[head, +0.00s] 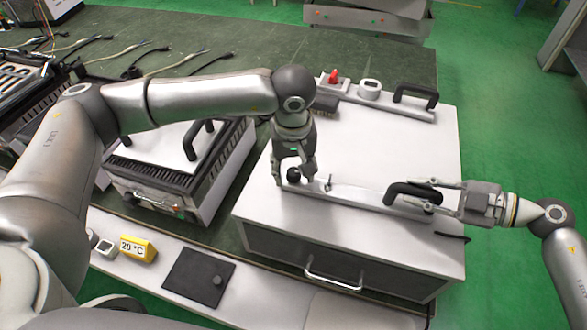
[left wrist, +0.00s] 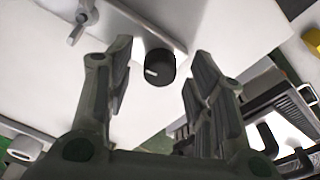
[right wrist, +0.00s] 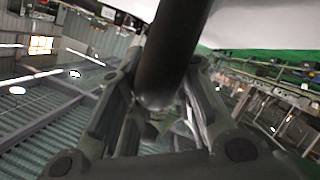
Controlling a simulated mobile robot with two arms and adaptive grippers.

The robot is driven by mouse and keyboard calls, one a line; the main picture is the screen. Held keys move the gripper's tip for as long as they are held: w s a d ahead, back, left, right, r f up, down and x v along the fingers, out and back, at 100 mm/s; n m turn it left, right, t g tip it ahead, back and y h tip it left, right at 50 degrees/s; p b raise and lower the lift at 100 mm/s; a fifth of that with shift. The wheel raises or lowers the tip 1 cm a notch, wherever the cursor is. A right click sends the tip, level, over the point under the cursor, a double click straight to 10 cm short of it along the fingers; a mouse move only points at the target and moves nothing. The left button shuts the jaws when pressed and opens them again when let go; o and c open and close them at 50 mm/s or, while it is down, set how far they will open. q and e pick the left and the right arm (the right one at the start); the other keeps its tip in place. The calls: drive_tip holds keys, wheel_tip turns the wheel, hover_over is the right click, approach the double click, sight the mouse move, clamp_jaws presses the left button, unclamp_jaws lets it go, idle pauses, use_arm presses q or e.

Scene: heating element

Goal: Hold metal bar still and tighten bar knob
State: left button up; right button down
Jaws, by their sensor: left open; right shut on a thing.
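The metal bar (head: 350,194) lies along the near part of a white box top. A black handle (head: 412,190) stands at its right end, and a black knob (head: 294,175) at its left end. My right gripper (head: 425,194) is shut on the black handle; the handle's dark tube (right wrist: 165,60) runs between its fingers in the right wrist view. My left gripper (head: 301,168) points down at the knob. In the left wrist view, the left gripper (left wrist: 155,85) is open, and the black knob (left wrist: 160,67) with a white mark sits between and beyond its fingertips, apart from them.
A second bar (head: 390,100) with a black handle lies at the back of the white box (head: 420,150). A grey appliance (head: 180,165) with a black handle stands to the left. A yellow 20 °C display (head: 138,248) and a dark plate (head: 199,274) are in front.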

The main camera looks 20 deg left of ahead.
sight(293, 177)
use_arm(q)
wheel_tip(293, 177, up, 11)
drive_tip(key=s, duration=0.1)
drive_tip(key=shift+s, duration=0.15)
use_arm(e)
drive_tip(key=shift+s+f, duration=0.1)
drive_tip(key=shift+f, duration=0.3)
use_arm(q)
drive_tip(key=shift+d+r, duration=0.1)
use_arm(e)
drive_tip(key=c, duration=1.5)
unclamp_jaws()
drive_tip(key=o, duration=0.3)
drive_tip(key=shift+w, duration=0.2)
use_arm(q)
drive_tip(key=shift+d, duration=0.1)
use_arm(e)
drive_tip(key=shift+r, duration=0.1)
drive_tip(key=shift+d+r, duration=0.1)
drive_tip(key=shift+r, duration=0.05)
